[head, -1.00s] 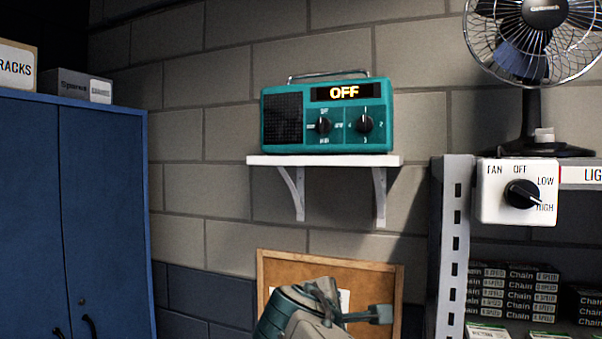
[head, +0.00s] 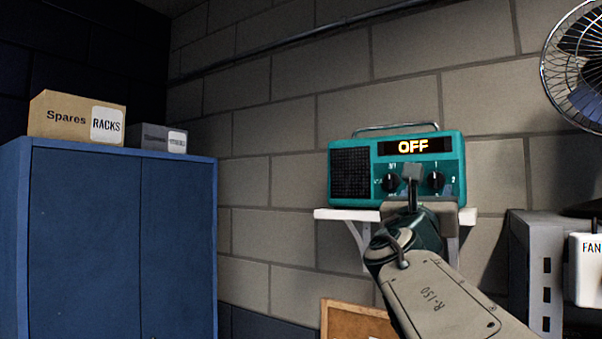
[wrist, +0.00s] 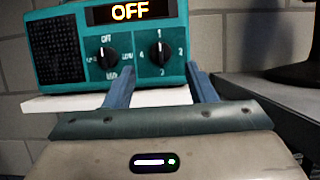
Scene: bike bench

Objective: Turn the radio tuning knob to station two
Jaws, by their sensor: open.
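The teal radio (head: 350,172) stands on a white wall shelf (head: 337,214), its display reading OFF. In the wrist view the radio (wrist: 60,50) shows two black knobs. The right one, the tuning knob (wrist: 159,54), has 1 at top, 2 at right, 3 below and 4 at left; its pale mark seems to point up at 1. The tuning knob also shows in the head view (head: 433,182). The left knob (wrist: 107,57) has OFF at its top. My gripper (wrist: 158,76) is open and empty, its blue fingers spread below and either side of the tuning knob, apparently not touching it.
A blue cabinet (head: 90,240) with two boxes on top stands at left. A grey rack (head: 530,270) with a white fan switch box (head: 588,268) and a fan (head: 580,75) are at right. A corkboard (head: 350,322) hangs below the shelf.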

